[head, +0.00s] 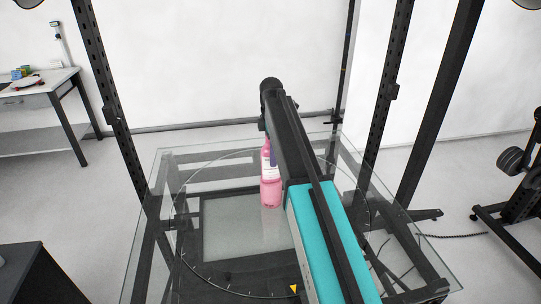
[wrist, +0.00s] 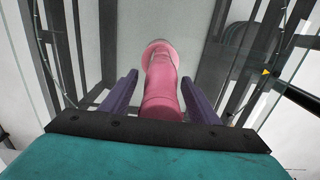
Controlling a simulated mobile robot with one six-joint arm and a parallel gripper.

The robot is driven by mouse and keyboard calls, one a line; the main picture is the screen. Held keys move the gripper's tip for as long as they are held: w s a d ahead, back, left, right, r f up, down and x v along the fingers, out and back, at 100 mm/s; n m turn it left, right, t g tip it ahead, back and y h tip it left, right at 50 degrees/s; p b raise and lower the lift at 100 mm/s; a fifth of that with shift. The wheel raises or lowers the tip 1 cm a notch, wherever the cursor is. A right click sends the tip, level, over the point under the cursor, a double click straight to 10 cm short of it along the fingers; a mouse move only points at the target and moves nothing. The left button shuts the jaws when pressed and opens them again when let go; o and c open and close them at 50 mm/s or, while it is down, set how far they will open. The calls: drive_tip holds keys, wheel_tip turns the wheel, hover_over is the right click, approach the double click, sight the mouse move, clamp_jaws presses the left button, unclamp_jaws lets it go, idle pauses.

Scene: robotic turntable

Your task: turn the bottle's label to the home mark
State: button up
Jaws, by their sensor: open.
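A pink bottle (head: 270,192) stands upright on the round glass turntable (head: 190,225), partly hidden by my arm. A pale patch, possibly its label, shows on its upper part; which way the label faces is unclear. In the wrist view the bottle (wrist: 161,95) lies between the two purple fingers of my gripper (wrist: 160,76), with gaps on both sides. The gripper is open; the head view mostly hides it behind my arm. A yellow triangle (head: 294,289), likely the home mark, lies at the near rim. It also shows in the wrist view (wrist: 266,72).
Dark uprights (head: 105,95) of a frame stand around the glass top. A workbench (head: 42,90) with small items stands at the far left, and a dark wheeled stand (head: 515,190) at the right. The glass left of the bottle is clear.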

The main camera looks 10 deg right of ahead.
wheel_tip(320, 180, up, 13)
drive_tip(key=b, duration=0.4)
drive_tip(key=shift+r, duration=0.1)
drive_tip(key=shift+r, duration=0.1)
idle(0.5)
